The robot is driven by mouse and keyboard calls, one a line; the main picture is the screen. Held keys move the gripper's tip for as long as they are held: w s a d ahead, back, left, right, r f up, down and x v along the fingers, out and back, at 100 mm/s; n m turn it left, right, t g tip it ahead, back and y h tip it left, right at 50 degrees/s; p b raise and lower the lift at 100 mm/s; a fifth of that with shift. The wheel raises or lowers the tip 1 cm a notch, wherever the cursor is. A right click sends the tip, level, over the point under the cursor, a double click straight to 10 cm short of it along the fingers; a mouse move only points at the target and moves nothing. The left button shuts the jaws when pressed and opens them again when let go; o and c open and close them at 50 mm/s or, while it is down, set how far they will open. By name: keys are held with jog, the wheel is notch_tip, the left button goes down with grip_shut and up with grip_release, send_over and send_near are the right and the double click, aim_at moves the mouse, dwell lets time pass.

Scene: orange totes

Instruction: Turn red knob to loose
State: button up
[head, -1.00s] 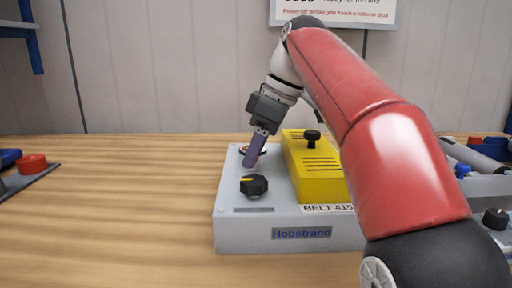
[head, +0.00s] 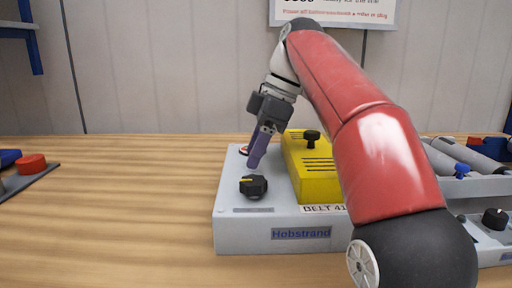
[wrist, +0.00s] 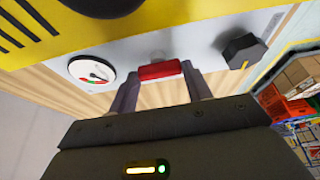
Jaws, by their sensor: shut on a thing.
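The red knob (wrist: 160,70) shows in the wrist view as a short red bar on the pale top of a grey machine box (head: 300,247). My gripper's fingers stand on either side of it, shut on it. In the head view my gripper (head: 254,164) points down at the box top, behind the black knob and left of the yellow block, and its fingers hide the red knob. No loose mark can be made out in either view.
A black knob (head: 254,186) with a yellow pointer sits in front of my gripper. A round gauge (wrist: 91,70) lies beside the red knob. The yellow block (head: 318,185) with a black knob stands close on the right. The table at left is mostly clear.

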jog(key=o, duration=1)
